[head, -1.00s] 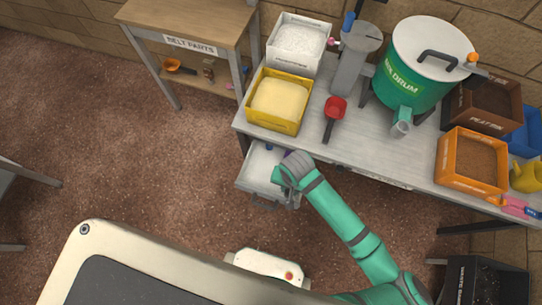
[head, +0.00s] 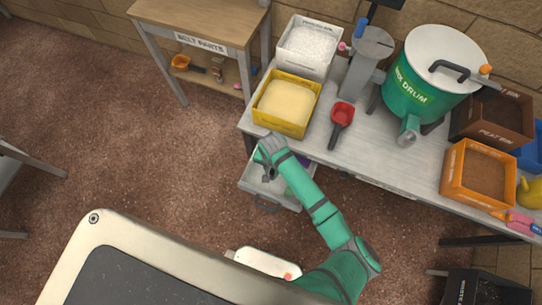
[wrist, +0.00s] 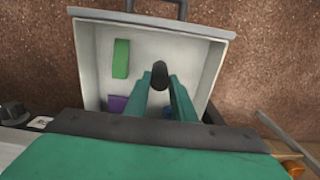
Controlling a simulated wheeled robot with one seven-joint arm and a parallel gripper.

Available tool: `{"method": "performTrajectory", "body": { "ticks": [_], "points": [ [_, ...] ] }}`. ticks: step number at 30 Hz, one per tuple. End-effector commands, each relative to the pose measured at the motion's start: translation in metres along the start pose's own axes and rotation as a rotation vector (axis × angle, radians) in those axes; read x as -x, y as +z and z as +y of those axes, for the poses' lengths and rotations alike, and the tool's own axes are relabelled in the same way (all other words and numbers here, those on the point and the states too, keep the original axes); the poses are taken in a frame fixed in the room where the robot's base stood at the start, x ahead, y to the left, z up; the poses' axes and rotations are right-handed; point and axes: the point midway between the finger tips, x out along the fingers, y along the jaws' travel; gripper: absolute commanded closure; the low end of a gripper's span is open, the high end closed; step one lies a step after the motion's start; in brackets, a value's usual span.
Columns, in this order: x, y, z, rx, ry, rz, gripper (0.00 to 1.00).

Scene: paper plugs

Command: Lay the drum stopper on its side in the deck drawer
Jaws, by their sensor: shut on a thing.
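The deck drawer is pulled open under the bench; its rim shows in the head view (head: 248,186) and its inside fills much of the wrist view (wrist: 200,50). My gripper (wrist: 160,82) is over the drawer, its teal fingers shut on a short dark rounded plug, which I take as the drum stopper (wrist: 159,70). The stopper appears over the drawer floor; I cannot tell whether it touches it. In the head view my gripper (head: 268,168) mostly hides the drawer's inside, and the stopper cannot be made out there.
A green block (wrist: 121,58), a purple block (wrist: 118,103) and a partly hidden blue thing (wrist: 168,112) lie in the drawer. The drawer's right side looks bare.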

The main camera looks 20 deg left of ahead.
Motion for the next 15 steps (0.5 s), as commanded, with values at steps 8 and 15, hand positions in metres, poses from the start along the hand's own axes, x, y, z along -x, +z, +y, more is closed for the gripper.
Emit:
{"method": "performTrajectory", "body": {
  "ticks": [8,15],
  "points": [
    [-0.022,-0.005,-0.007,0.0,0.001,-0.003,1.0],
    [-0.041,-0.006,-0.006,-0.001,0.0,-0.001,1.0]
  ]
}}
